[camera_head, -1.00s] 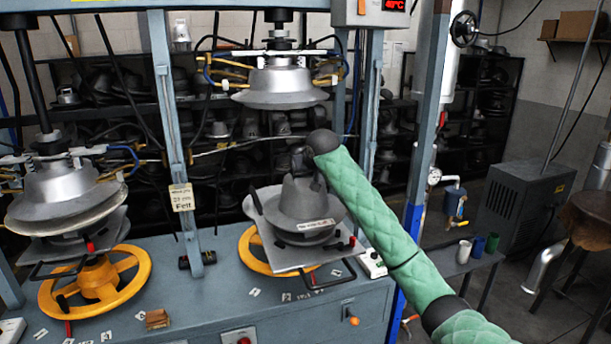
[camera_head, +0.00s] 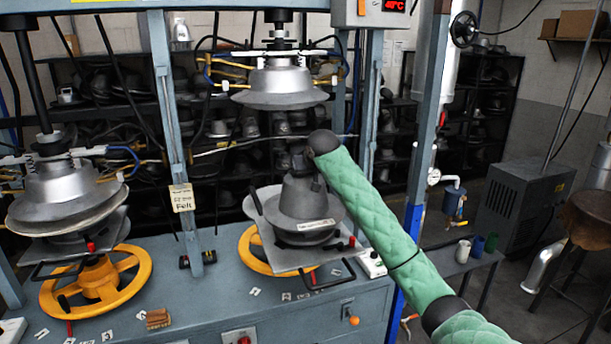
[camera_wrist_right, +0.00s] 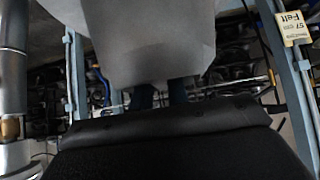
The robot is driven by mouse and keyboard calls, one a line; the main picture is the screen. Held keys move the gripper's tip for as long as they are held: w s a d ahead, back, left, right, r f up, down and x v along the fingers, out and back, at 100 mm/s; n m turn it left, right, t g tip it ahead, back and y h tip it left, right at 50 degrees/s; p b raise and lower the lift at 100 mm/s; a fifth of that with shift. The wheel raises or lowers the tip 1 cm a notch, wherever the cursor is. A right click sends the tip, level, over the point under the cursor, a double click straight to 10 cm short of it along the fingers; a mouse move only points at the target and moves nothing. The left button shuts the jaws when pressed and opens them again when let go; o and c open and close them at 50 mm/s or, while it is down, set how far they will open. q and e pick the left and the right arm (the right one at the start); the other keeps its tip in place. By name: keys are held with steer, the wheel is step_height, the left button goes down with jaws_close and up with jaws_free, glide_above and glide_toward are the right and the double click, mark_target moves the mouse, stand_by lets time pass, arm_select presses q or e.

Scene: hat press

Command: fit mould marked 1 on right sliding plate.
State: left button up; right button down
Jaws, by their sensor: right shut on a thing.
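The mould (camera_head: 304,203) is a grey hat shape with a pale label low on its front; the label is too small to read. It stands about upright over the right sliding plate (camera_head: 276,255), a grey metal sheet. I cannot tell whether the mould is seated or slightly above it. My right gripper (camera_head: 302,172) is at the mould's top, shut on it, and partly hidden by my wrist. In the right wrist view the mould (camera_wrist_right: 150,40) fills the upper middle, with the dark fingers (camera_wrist_right: 163,92) against it. My left gripper is out of view.
A silver upper die (camera_head: 280,85) hangs above the right station. A yellow handwheel (camera_head: 256,255) lies under the plate. A blue post (camera_head: 178,140) with a Felt sign stands left. The left station holds another silver die (camera_head: 65,200). Small number tags lie on the bench.

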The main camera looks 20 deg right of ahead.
mark_target(310, 182)
steer(key=shift+f, duration=0.55)
stand_by(0.6)
steer(key=c, duration=1.3)
jaws_free()
steer(key=shift+s+f, duration=0.1)
steer(key=shift+f, duration=0.1)
steer(key=shift+s+r+b, duration=0.4)
steer(key=shift+b, duration=0.2)
steer(key=b+v, duration=0.2)
steer(key=v, duration=0.2)
steer(key=shift+s+r, duration=0.1)
steer(key=shift+b+v, duration=0.45)
steer(key=shift+v, duration=0.4)
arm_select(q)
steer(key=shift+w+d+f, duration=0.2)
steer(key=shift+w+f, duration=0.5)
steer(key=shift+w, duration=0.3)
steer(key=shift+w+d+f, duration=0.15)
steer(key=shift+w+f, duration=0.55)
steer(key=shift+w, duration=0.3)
arm_select(e)
steer(key=shift+s+r, duration=0.25)
steer(key=shift+r, duration=0.2)
